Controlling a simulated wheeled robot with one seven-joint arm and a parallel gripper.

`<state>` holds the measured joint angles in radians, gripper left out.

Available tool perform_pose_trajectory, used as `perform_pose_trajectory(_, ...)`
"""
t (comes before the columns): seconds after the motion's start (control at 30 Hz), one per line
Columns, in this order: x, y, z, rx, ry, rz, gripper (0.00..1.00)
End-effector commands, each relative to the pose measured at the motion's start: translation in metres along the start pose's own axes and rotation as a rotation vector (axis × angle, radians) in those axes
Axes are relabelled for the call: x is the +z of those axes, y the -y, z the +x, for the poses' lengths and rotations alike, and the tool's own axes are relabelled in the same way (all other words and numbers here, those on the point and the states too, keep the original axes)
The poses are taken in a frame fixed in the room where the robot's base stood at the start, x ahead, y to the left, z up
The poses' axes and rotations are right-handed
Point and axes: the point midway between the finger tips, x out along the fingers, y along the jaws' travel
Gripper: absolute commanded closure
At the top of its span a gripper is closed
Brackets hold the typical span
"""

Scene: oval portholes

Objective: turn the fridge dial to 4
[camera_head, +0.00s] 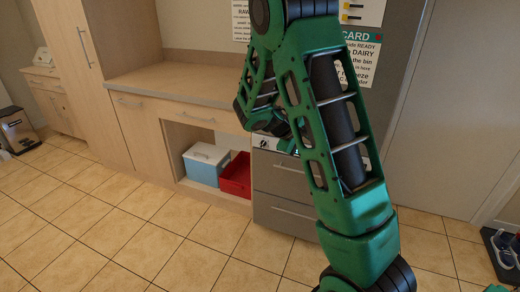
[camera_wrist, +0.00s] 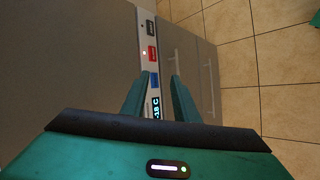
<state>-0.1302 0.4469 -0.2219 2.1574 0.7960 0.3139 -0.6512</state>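The grey fridge (camera_head: 285,178) stands behind my green arm in the head view, with drawers at the bottom. In the wrist view its control strip (camera_wrist: 147,38) runs between a large grey door (camera_wrist: 65,55) and the drawer fronts (camera_wrist: 195,60). The strip carries a black label, a red label (camera_wrist: 152,54) and a lit blue display (camera_wrist: 155,106) reading about -18 C. My gripper (camera_wrist: 159,77) is open over the strip, fingers either side of it, nothing seen between them but the strip. I cannot make out the dial or its setting. My arm hides the gripper in the head view.
A wooden counter (camera_head: 190,83) is left of the fridge, with a blue-white box (camera_head: 206,165) and a red bin (camera_head: 235,175) in its open bay. The tiled floor in front is clear.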

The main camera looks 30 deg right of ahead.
Motion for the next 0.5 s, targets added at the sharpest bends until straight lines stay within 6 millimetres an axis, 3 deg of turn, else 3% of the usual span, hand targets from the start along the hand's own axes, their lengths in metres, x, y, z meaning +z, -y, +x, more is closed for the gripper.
perform_pose_trajectory(0.03,-0.018,0.004,0.006,0.049,-0.003,-0.060,0.73)
perform_pose_trajectory(0.27,-0.092,0.016,0.020,0.297,-0.029,-0.332,0.73)
perform_pose_trajectory(0.5,-0.168,0.051,0.021,0.569,-0.046,-0.637,0.73)
